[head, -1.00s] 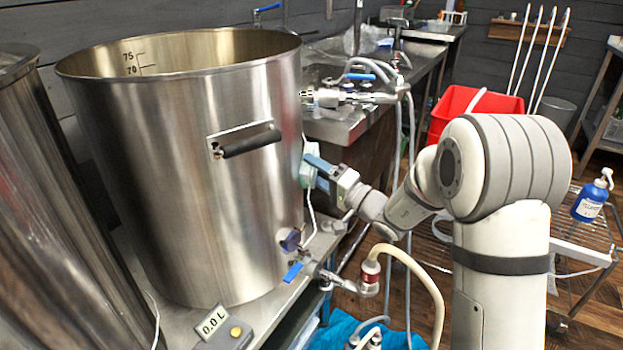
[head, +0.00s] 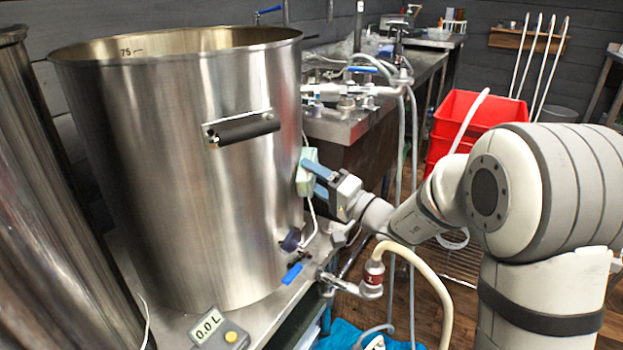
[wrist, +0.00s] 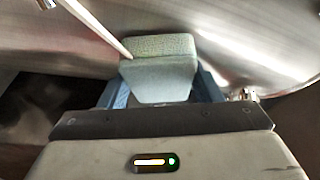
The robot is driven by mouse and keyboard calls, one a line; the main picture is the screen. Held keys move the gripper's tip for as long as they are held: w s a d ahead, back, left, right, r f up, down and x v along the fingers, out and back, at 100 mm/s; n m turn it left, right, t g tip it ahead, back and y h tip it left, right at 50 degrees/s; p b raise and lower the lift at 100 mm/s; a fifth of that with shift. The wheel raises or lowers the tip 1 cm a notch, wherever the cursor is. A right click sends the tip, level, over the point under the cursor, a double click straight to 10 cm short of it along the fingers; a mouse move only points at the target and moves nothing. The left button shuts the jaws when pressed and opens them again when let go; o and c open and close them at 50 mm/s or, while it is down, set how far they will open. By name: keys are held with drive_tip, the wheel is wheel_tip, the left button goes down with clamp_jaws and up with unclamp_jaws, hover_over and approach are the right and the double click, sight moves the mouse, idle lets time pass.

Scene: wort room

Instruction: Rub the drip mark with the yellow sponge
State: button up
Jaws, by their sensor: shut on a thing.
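My gripper (head: 317,178) is shut on a sponge (head: 305,172) at the right side of the big steel kettle (head: 190,170). The sponge looks pale green, not yellow. In the wrist view the sponge (wrist: 158,75) sits between my blue fingers (wrist: 160,92), its far side close to or on the curved steel wall (wrist: 250,45); contact is not clear. No drip mark can be made out in either view; it may be behind the sponge or on the wall's hidden side.
A white cable (wrist: 98,28) runs up to the sponge's left edge in the wrist view. Below are the kettle's blue-handled valve (head: 292,273) and a pale hose (head: 432,275). A black kettle handle (head: 245,129) sticks out left of the sponge. A sink bench (head: 350,125) stands behind.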

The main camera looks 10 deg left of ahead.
sight(317, 161)
drive_tip(key=shift+s+b, duration=0.75)
drive_tip(key=shift+s, duration=0.6)
drive_tip(key=shift+d+r+p, duration=0.1)
drive_tip(key=shift+r+p, duration=0.2)
drive_tip(key=shift+r, duration=0.8)
drive_tip(key=shift+w+b, duration=0.95)
drive_tip(key=shift+w, duration=0.75)
drive_tip(key=shift+w+b, duration=0.85)
drive_tip(key=shift+w, duration=0.8)
drive_tip(key=shift+a+f+b, duration=0.15)
drive_tip(key=shift+a+b, duration=0.05)
drive_tip(key=shift+b, duration=0.35)
